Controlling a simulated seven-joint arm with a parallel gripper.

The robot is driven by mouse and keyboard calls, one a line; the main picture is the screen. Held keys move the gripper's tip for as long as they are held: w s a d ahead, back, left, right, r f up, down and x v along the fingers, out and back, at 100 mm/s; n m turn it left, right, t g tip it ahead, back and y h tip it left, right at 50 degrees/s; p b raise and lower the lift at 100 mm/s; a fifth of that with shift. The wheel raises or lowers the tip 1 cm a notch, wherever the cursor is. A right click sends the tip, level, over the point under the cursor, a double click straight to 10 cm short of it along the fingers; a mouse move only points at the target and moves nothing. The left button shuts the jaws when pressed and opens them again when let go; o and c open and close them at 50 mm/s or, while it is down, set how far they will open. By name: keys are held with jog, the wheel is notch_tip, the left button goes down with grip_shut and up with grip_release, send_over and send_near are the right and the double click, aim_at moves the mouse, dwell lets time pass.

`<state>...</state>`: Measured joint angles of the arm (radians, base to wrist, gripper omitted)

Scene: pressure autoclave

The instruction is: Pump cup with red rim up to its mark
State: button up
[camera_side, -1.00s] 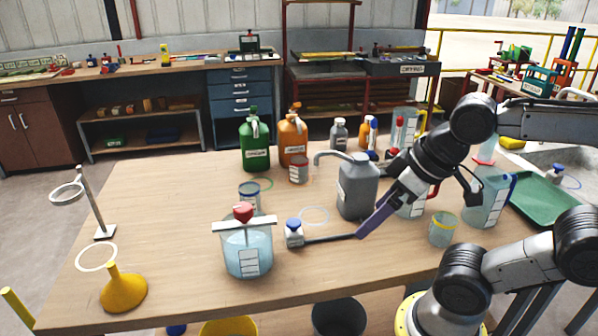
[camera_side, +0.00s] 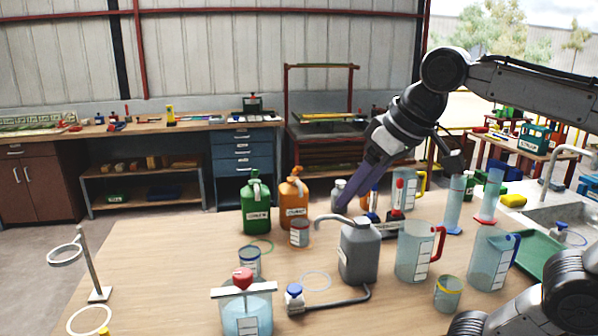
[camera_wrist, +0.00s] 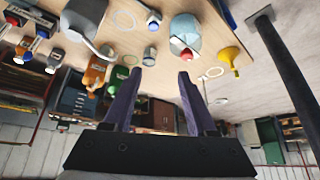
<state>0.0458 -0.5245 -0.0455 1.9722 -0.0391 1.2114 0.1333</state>
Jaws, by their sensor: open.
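The cup with the red rim (camera_side: 299,233) stands upright on the table, in front of the orange jug (camera_side: 293,203). The cup also shows in the wrist view (camera_wrist: 107,52). Its mark and contents are too small to read. A green jug (camera_side: 256,208) stands left of the orange one, and a grey jug (camera_side: 358,252) with a curved spout stands nearer to the right. My gripper (camera_side: 342,208) is open, its purple fingers pointing down and left above the grey jug's spout in the picture. In the wrist view the fingers (camera_wrist: 158,75) are apart with nothing held between them.
A blue-rimmed cup (camera_side: 249,262) and a beaker with a red stirrer (camera_side: 246,312) stand front left. A small blue-capped bottle (camera_side: 294,298) is beside the grey jug. Pitchers (camera_side: 415,255) and a yellow-rimmed cup (camera_side: 448,294) stand right. Free table lies left.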

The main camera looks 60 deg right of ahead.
jog(key=w+d+r+m+h, duration=0.1)
jog(key=w+d+r, duration=0.2)
jog(key=w+r, duration=0.2)
jog(key=w+d+r+m, duration=0.1)
jog(key=w+d+r, duration=0.2)
jog(key=w+r, duration=0.25)
jog(key=m+g+h, duration=0.1)
jog(key=m+g, duration=0.2)
jog(key=m, duration=0.2)
send_over(296, 171)
jog(key=s+a, duration=0.2)
jog(key=s, duration=0.2)
notch_tip(296, 171, down, 10)
jog(key=x, duration=1.4)
jog(key=shift+w+d+r, duration=0.1)
jog(key=shift+w+d, duration=0.05)
grip_shut()
